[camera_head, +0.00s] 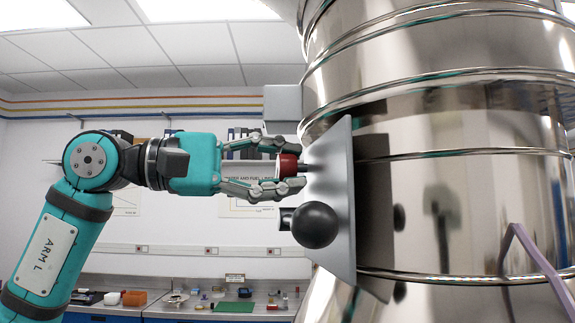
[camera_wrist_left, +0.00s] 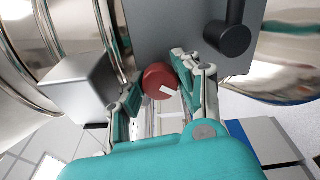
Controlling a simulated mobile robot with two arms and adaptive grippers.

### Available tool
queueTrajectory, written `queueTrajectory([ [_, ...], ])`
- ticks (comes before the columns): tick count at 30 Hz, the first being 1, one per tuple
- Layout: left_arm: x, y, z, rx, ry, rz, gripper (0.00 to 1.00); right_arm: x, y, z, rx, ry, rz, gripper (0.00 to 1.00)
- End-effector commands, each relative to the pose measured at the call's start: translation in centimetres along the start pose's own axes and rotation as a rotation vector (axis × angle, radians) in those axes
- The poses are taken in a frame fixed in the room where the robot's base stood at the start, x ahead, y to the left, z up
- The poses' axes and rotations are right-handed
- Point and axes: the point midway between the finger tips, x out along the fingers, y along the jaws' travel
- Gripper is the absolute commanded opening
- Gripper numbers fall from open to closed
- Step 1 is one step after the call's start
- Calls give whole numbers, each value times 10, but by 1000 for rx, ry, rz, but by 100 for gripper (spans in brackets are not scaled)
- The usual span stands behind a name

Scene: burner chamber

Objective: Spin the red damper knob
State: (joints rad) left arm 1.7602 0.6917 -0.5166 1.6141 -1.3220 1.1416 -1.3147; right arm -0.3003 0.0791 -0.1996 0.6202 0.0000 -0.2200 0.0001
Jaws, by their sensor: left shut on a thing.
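The red damper knob (camera_head: 287,166) sits on a short shaft that comes out of a grey plate (camera_head: 340,200) on the shiny metal chamber. My left gripper (camera_head: 285,168) reaches it from the left, one finger above and one below, and is shut on the knob. In the left wrist view the red knob (camera_wrist_left: 159,81) shows a white mark on its face and lies between the two fingertips (camera_wrist_left: 158,80). My right gripper is in neither view.
A black ball handle (camera_head: 315,225) sticks out just below the knob. A grey box (camera_head: 283,103) is fixed to the chamber above it. A workbench (camera_head: 170,312) with small items stands along the back wall.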

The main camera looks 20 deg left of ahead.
Motion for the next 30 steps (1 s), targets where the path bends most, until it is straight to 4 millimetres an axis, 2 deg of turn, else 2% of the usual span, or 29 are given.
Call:
queueTrajectory([
  [4,1,0,0,108,-1,-5,0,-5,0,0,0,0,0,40],
  [12,1,0,0,564,-3,-5,0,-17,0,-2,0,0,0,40],
  [15,1,-1,0,662,-3,-5,0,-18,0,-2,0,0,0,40],
  [26,1,-2,0,708,-3,-5,0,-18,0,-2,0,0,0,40],
  [30,1,0,1,871,-4,-4,0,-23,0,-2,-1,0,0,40],
])
